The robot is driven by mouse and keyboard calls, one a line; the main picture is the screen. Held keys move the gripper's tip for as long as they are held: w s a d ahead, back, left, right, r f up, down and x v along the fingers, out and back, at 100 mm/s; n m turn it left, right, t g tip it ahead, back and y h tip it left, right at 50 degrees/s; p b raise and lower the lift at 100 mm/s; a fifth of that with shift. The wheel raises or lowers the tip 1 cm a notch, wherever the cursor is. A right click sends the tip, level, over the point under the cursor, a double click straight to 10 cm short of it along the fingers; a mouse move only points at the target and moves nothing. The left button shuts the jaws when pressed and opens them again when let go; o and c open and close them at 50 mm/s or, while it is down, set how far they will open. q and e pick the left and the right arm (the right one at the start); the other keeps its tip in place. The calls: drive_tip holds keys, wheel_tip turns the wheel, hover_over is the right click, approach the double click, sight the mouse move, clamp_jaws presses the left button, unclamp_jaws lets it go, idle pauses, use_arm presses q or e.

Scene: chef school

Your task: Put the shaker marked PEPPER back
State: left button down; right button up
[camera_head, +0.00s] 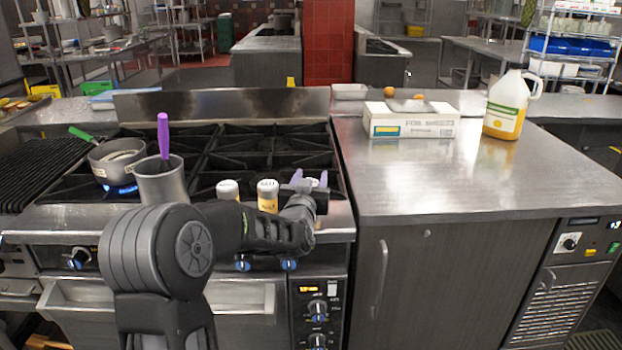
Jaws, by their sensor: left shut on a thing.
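Two shakers with pale tops stand side by side at the front of the stove (90,216), the left shaker (228,189) and the right shaker (268,194). My left arm hides their lower parts, and their lettering is too small to read. My left gripper (310,181) is just right of the right shaker, over the stove's front right corner, pointing away from me. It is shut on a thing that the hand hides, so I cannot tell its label. My right gripper is not in view.
A metal container (161,184) with a purple-handled utensil stands left of the shakers. A pot (115,160) sits over a blue flame. The steel counter (450,185) is clear in front, with a white box (410,122) and a jug (507,105) behind.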

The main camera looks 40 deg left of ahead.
use_arm(q)
drive_tip(key=c, duration=0.7)
unclamp_jaws()
drive_tip(key=shift+f, duration=0.1)
drive_tip(key=shift+s+d, duration=0.1)
drive_tip(key=shift+s, duration=0.15)
drive_tip(key=b+v, duration=0.1)
drive_tip(key=v, duration=1)
drive_tip(key=shift+s+d, duration=0.15)
drive_tip(key=shift+s, duration=0.05)
